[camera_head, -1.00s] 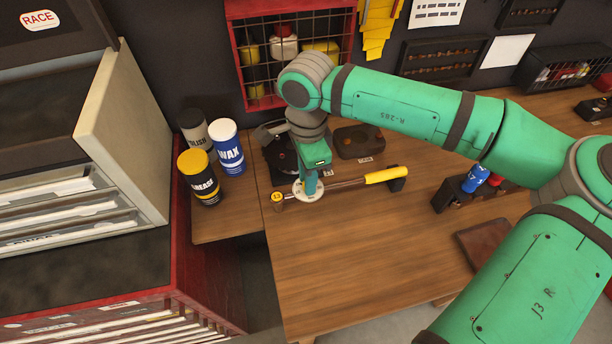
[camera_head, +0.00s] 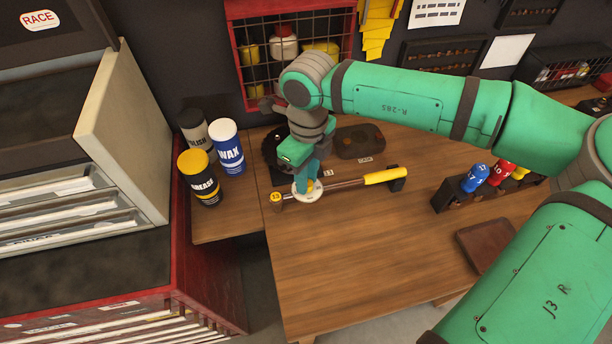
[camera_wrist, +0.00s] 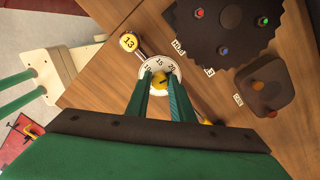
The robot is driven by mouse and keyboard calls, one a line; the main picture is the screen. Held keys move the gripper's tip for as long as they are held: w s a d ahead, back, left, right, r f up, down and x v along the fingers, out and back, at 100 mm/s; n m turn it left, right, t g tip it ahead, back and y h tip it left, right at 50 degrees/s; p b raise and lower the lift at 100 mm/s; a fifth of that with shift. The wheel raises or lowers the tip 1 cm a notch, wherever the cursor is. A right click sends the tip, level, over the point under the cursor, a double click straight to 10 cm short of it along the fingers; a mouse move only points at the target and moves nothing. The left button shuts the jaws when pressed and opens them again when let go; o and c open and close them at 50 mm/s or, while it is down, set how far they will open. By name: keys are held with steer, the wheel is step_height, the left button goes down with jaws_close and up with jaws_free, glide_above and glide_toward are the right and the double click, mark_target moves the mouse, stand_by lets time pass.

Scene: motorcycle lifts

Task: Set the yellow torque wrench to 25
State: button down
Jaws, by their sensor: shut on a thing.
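The torque wrench lies across the wooden bench, with a yellow handle (camera_head: 385,176) at its right end and a yellow cap marked 13 (camera_head: 276,197) at its left end. The cap also shows in the wrist view (camera_wrist: 128,42). A round white dial (camera_head: 309,194) sits on the shaft; in the wrist view its face (camera_wrist: 160,62) shows 10, 15 and 20. At its centre is a yellow knob (camera_wrist: 160,79) with a dark pointer mark, whose exact reading I cannot tell. My gripper (camera_wrist: 162,86) is shut on this knob from above. The fingers hide the dial's near part.
Polish, wax (camera_head: 228,148) and grease (camera_head: 199,178) cans stand left. A dark round base (camera_wrist: 225,28) with coloured buttons and a brown block (camera_wrist: 268,88) lie behind the wrench. A socket rack (camera_head: 448,194) and brown pad (camera_head: 486,244) are right. The front bench is clear.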

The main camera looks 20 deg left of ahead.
steer(key=m, duration=0.3)
steer(key=shift+m, duration=2.2)
steer(key=c, duration=1.5)
jaws_free()
steer(key=shift+c, duration=0.2)
step_height(320, 180, up, 11)
steer(key=shift+d, duration=0.15)
steer(key=shift+w+f, duration=0.15)
